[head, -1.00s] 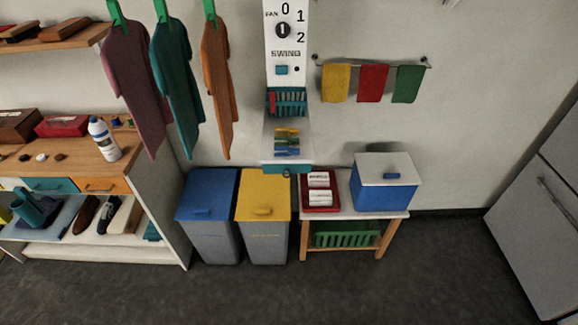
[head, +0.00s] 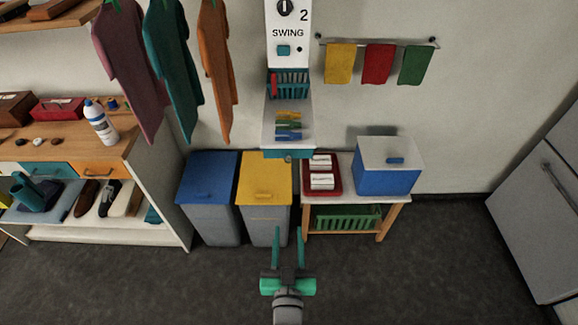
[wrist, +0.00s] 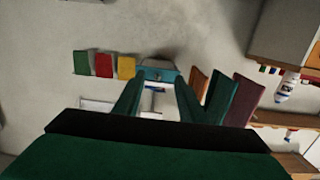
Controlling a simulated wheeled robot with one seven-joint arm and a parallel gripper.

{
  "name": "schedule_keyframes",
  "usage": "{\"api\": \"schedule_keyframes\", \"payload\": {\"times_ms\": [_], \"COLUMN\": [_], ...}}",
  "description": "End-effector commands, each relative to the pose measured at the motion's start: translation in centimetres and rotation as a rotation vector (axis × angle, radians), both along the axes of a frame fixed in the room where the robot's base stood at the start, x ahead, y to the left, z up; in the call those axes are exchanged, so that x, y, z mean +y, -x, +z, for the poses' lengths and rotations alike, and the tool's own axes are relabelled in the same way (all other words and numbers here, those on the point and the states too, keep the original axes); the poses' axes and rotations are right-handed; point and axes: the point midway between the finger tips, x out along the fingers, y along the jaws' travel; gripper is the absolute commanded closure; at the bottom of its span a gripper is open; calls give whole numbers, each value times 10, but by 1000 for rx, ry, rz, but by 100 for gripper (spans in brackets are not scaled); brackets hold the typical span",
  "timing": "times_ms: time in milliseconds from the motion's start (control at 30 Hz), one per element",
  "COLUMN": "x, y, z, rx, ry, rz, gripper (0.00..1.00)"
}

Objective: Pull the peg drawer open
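The peg unit hangs on the back wall, with a white tray (head: 290,108) bearing several yellow, green and blue pegs. Below it shows a narrow teal drawer front (head: 287,154), partly foreshortened; it also shows in the wrist view (wrist: 159,74), with a small handle at its middle. I cannot clearly tell whether the drawer is shut. My gripper (head: 288,232) points toward the wall, below the drawer in the head picture. Its two green fingers (wrist: 159,92) are apart with nothing between them. The drawer lies beyond the fingertips, apparently not touching.
Blue (head: 208,180) and yellow (head: 265,178) bins stand below left of the unit. A small table with a red tray (head: 335,185) and a blue box (head: 388,178) is below right. Shirts (head: 165,80) hang at left. The floor in front is clear.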

Motion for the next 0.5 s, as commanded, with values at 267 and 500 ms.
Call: {"api": "schedule_keyframes", "payload": {"times_ms": [267, 500], "x": [-1, -2], "y": [-73, -93], "z": [47, 61], "rx": [-52, -60], "ry": [6, 8], "rz": [5, 6], "gripper": [63, 63]}}
